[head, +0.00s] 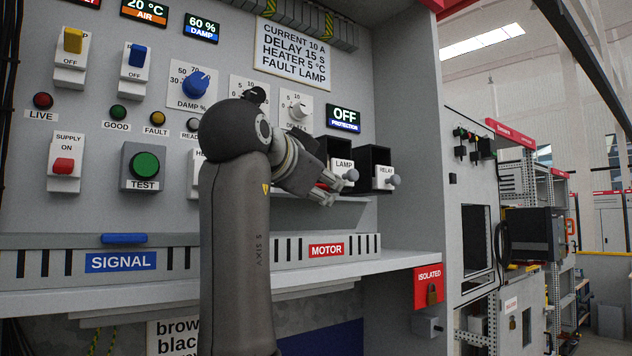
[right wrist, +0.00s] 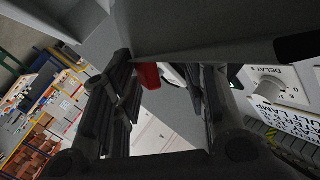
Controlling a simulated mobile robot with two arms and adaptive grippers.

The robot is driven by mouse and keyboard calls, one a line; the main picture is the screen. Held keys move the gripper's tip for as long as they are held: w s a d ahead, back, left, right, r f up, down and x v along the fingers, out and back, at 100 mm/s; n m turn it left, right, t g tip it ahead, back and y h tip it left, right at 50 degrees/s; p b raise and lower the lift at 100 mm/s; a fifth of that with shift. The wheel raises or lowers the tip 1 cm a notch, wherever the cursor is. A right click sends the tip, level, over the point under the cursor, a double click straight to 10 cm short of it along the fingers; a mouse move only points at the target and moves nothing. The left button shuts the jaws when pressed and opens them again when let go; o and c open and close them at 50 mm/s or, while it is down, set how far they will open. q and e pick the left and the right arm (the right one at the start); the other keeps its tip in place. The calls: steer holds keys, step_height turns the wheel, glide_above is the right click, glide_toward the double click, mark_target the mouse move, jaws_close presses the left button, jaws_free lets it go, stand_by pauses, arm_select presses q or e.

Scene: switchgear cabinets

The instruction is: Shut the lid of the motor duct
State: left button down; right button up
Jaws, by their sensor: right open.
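The motor duct (head: 340,247) is the slotted grey channel with a red MOTOR label on the ledge, in the head view. A pale plate edge (head: 352,199), which looks like its raised lid, shows above it, mostly hidden behind my right arm. A bit of red, apparently the lid's handle, shows at my right gripper (head: 341,184). In the right wrist view a red handle (right wrist: 148,76) lies between the spread fingers of the right gripper (right wrist: 166,78), beside a grey surface. The right gripper is open; contact with the handle cannot be told. My left gripper is not in view.
The signal duct (head: 60,263) at left has its lid on, with a blue handle (head: 124,238). The lamp (head: 343,168) and relay (head: 386,177) plug units stand close behind and right of the gripper. Switches and knobs cover the panel. The ledge's right end is clear.

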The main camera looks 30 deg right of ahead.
steer(key=v, duration=0.7)
steer(key=shift+s+a, duration=0.15)
steer(key=shift+a, duration=0.15)
steer(key=shift+d, duration=0.1)
